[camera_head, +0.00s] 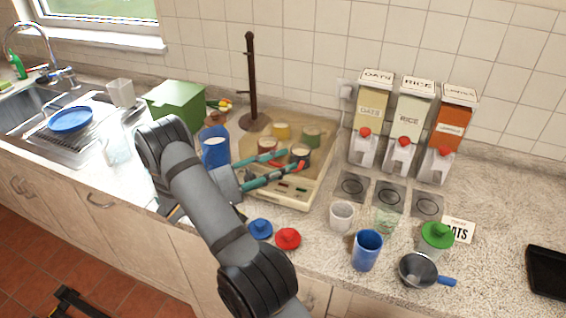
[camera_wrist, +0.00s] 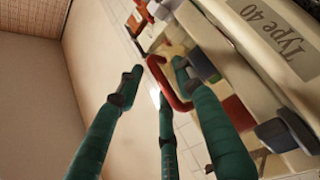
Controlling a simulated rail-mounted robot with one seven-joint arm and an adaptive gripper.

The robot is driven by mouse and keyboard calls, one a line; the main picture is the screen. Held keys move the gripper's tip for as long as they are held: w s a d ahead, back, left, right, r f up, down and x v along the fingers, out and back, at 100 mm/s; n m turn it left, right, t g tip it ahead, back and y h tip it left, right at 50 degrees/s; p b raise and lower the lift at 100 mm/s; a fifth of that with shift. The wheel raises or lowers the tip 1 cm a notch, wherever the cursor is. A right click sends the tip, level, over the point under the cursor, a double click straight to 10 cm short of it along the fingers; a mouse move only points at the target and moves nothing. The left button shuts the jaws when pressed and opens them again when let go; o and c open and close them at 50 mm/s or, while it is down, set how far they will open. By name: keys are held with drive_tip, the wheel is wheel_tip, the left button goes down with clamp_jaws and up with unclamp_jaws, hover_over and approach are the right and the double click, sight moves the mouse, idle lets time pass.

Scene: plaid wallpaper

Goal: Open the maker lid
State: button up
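The maker (camera_head: 282,197) is a low beige box on the counter, with several colored round cups at its top. In the wrist view its beige body (camera_wrist: 275,88) bears a "Type 40" label. A curved red handle (camera_wrist: 165,85) shows near the fingertips. I cannot clearly tell the lid from the body. My gripper (camera_head: 293,161) has teal fingers and reaches over the maker from the left. In the wrist view my gripper (camera_wrist: 158,76) has its fingers spread, with the red handle near and between the tips. I cannot tell whether they touch it. My arm hides the maker's left front.
A dark mug tree (camera_head: 251,85) stands behind the maker. A blue-and-white container (camera_head: 215,148) and a green box (camera_head: 176,100) are at its left. Blue (camera_head: 260,229) and red (camera_head: 288,238) lids lie in front. Dispensers (camera_head: 404,130) and cups stand at the right.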

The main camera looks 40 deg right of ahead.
drive_tip(key=shift+s+d, duration=0.1)
drive_tip(key=shift+d, duration=0.1)
drive_tip(key=shift+c, duration=0.5)
drive_tip(key=c, duration=0.8)
clamp_jaws()
